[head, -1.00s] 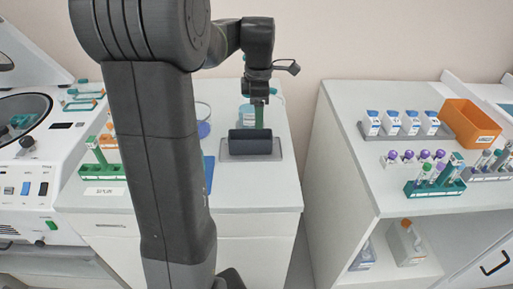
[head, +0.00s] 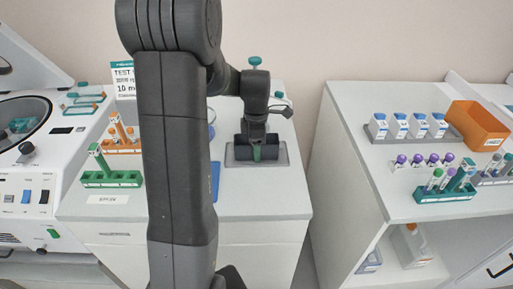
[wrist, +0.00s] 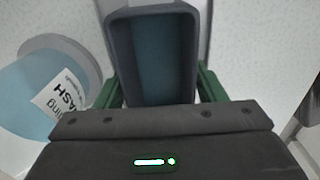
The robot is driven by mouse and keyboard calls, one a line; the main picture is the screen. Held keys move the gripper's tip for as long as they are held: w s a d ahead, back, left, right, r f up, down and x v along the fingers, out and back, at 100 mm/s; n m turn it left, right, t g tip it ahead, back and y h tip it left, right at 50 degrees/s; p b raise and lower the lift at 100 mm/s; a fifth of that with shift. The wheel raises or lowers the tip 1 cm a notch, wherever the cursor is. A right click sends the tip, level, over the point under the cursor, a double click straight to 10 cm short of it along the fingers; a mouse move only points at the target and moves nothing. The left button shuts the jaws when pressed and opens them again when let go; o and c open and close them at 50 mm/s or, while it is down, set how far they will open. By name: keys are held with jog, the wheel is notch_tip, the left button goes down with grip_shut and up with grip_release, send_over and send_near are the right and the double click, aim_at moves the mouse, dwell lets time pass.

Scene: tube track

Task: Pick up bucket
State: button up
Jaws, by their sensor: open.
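The bucket (head: 272,153) is a dark grey open box on a grey tray (head: 232,161) on the white counter. In the wrist view the bucket (wrist: 151,14) shows from above, with a blue-grey inside. My gripper (head: 257,153) is down at the bucket, partly hiding it in the head view. In the wrist view its green fingers (wrist: 160,86) are apart, one on each side of the bucket's near end. I cannot tell whether they touch its walls. The bucket's nearest edge is hidden by the gripper body.
A wash bottle (wrist: 45,85) with blue liquid stands close left of the bucket. Tube racks (head: 112,179) stand further left, beside a white centrifuge (head: 25,170). A gap separates this counter from the right one, which holds an orange bin (head: 477,125) and more racks.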

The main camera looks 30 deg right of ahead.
jog(key=c, duration=0.8)
notch_tip(320, 180, up, 10)
dwell(0.4)
notch_tip(320, 180, up, 5)
jog(key=p, duration=0.4)
dwell(0.5)
